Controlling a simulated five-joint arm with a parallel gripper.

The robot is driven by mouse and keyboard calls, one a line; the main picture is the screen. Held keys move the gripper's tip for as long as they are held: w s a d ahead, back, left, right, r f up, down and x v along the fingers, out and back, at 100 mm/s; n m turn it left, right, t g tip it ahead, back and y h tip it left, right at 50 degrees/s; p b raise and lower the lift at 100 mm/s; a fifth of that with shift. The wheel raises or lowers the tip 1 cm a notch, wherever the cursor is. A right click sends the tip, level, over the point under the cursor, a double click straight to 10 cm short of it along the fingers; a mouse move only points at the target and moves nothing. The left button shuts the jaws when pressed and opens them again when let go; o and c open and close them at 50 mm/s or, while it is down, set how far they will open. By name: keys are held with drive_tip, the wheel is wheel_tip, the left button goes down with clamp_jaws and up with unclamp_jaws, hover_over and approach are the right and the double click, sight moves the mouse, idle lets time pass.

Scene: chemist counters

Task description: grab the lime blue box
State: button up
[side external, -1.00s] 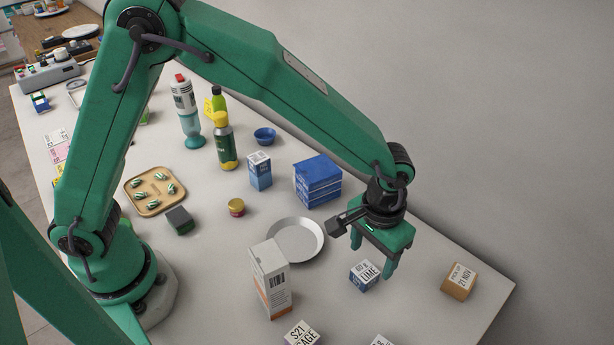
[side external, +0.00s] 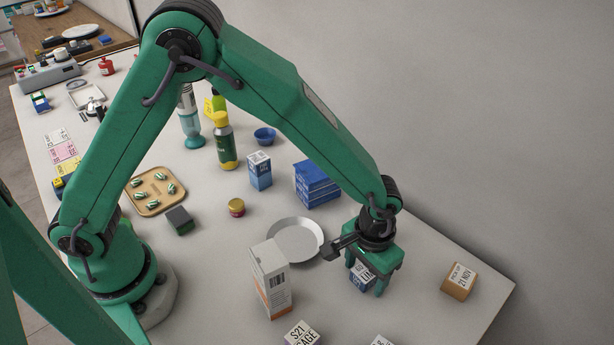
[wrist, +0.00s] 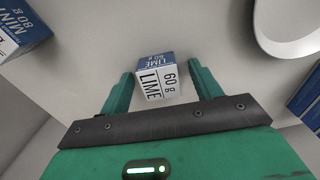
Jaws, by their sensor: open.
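The lime blue box (side external: 361,277) is a small blue and white carton that stands on the counter. In the wrist view its white top (wrist: 157,84) reads "LIME 60 g". My gripper (side external: 364,279) points down over the box in the side view, with its fingers on either side of it. In the wrist view my gripper (wrist: 158,84) is open, with the box between the fingertips and a gap showing on each side. In the side view the fingers and palm hide part of the box.
A round plate (side external: 296,256) and a tall white and orange carton (side external: 272,302) stand left of the box. Stacked blue boxes (side external: 316,185) are behind. A brown box (side external: 459,283) is to the right. A blue "MINT" box (wrist: 17,32) shows in the wrist view.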

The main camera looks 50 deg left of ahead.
sight(367, 271)
idle(0.4)
drive_tip(key=c, duration=1.1)
drive_tip(key=shift+r, duration=0.1)
drive_tip(key=shift+r, duration=0.8)
wheel_tip(367, 271, up, 2)
drive_tip(key=shift+r, duration=0.1)
drive_tip(key=s+d+r, duration=0.1)
drive_tip(key=s+r, duration=0.1)
drive_tip(key=s, duration=0.1)
drive_tip(key=s+d+r, duration=0.2)
drive_tip(key=s, duration=0.2)
drive_tip(key=s+d+r, duration=0.1)
drive_tip(key=s+r, duration=0.2)
drive_tip(key=shift+s+d, duration=0.2)
drive_tip(key=shift+s, duration=0.2)
